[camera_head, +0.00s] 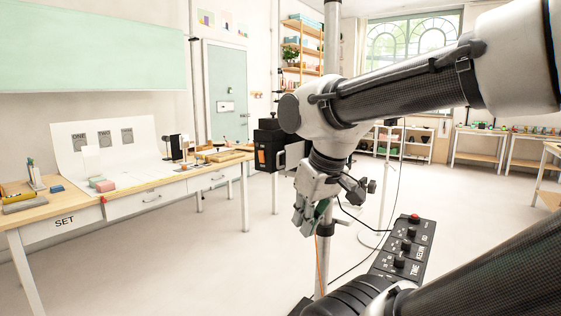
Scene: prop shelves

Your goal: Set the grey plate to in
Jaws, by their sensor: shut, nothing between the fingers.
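My gripper (307,222) hangs down from the arm near the middle of the view, shut and empty, over open floor. Three small grey square plates stand on the white curved backdrop at left: ONE (79,143), TWO (104,138) and a third (127,136) with a label too small to read. I cannot tell which, if any, is the task's grey plate, nor see a marked "in" position. My gripper is well to the right of them, touching nothing visible. My arm hides part of the middle of the room.
A wooden table (50,207) marked SET holds small props and has drawers. A black control panel (405,247) with knobs and a red button stands at lower right, beside a pole and cables. Benches (478,155) line the far right. The floor between is clear.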

